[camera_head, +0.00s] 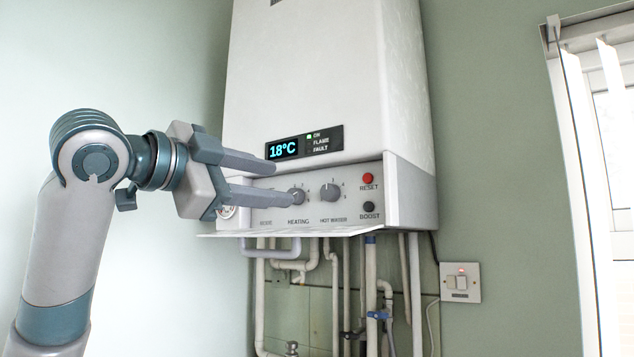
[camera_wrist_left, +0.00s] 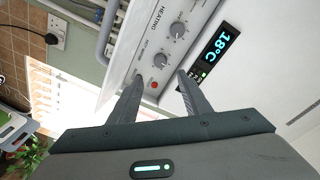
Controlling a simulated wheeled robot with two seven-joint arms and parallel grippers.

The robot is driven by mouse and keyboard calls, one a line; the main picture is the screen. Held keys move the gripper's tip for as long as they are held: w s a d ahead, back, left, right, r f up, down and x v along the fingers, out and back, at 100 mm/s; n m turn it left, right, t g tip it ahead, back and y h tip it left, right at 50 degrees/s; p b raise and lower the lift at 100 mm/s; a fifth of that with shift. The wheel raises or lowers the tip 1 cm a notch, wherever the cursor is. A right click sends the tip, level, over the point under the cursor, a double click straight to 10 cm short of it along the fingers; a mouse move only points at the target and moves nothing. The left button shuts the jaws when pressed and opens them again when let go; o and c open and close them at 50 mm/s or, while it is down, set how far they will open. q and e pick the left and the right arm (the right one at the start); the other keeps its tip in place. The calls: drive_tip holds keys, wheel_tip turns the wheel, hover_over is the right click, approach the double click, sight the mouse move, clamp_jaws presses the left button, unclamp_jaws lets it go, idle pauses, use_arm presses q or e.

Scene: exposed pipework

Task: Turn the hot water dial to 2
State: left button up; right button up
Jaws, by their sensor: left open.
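The hot water dial (camera_head: 330,191) is a grey round knob on the boiler's control panel, above the printed words HOT WATER. It also shows in the left wrist view (camera_wrist_left: 160,59), just beyond the gap between the fingertips. Its exact pointer setting is too small to read. My left gripper (camera_head: 284,182) is open and empty; its fingers point right towards the panel. In the head view the lower fingertip reaches the left edge of the heating dial (camera_head: 298,196). The left gripper (camera_wrist_left: 160,78) shows both fingers apart in the wrist view. My right gripper is not in view.
A red reset button (camera_head: 368,178) and a dark boost button (camera_head: 368,207) are right of the dials. The display (camera_head: 284,149) above reads 18°C. A flap (camera_head: 300,231) juts out below the panel. Pipes (camera_head: 371,280) run beneath; a wall switch (camera_head: 460,282) is at right.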

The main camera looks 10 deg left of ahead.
sight(326, 193)
use_arm(q)
drive_tip(key=p+x, duration=0.5)
drive_tip(key=x, duration=0.6)
drive_tip(key=shift+w+r, duration=0.1)
drive_tip(key=shift+r, duration=0.05)
drive_tip(key=shift+w+d+p, duration=0.15)
drive_tip(key=shift+w+p, duration=0.2)
drive_tip(key=shift+w, duration=0.05)
drive_tip(key=shift+c, duration=0.6)
drive_tip(key=c, duration=0.9)
